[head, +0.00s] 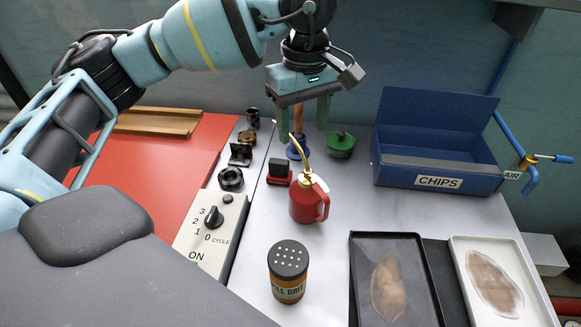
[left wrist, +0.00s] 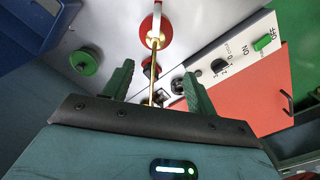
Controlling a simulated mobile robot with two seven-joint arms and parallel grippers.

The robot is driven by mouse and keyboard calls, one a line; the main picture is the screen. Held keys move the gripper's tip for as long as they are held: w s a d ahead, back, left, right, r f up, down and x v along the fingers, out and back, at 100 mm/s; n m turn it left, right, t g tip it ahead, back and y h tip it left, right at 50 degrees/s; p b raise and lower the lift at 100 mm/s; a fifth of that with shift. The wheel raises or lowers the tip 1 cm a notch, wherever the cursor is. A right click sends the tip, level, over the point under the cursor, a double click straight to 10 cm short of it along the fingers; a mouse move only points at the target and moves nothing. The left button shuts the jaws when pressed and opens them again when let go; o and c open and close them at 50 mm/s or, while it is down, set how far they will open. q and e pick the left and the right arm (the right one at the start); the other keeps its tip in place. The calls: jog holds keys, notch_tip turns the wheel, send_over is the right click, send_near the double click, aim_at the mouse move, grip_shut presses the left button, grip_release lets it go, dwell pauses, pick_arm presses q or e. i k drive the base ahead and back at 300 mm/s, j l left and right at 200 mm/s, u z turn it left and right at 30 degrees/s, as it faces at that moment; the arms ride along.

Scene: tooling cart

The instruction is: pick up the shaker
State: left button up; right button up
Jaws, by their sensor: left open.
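The shaker (head: 288,274) stands upright at the front middle of the pale work surface in the head view. It has a dark perforated lid and an orange-brown body lettered "GRIT", with the start of the label turned out of sight. I cannot make it out in the left wrist view. My left gripper (head: 303,122) is open and empty, fingers pointing down, well behind the shaker and above the back of the surface. It also shows in the left wrist view (left wrist: 156,74). My right gripper is not in view.
A red oil can (head: 308,200) with a long spout stands between gripper and shaker. A black tray (head: 355,270) and a white tray (head: 545,290) lie right of the shaker. A control box (head: 190,240) is left. A blue CHIPS bin (head: 395,176) stands back right.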

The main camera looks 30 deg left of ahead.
aim_at(288, 260)
jog(key=u, duration=0.9)
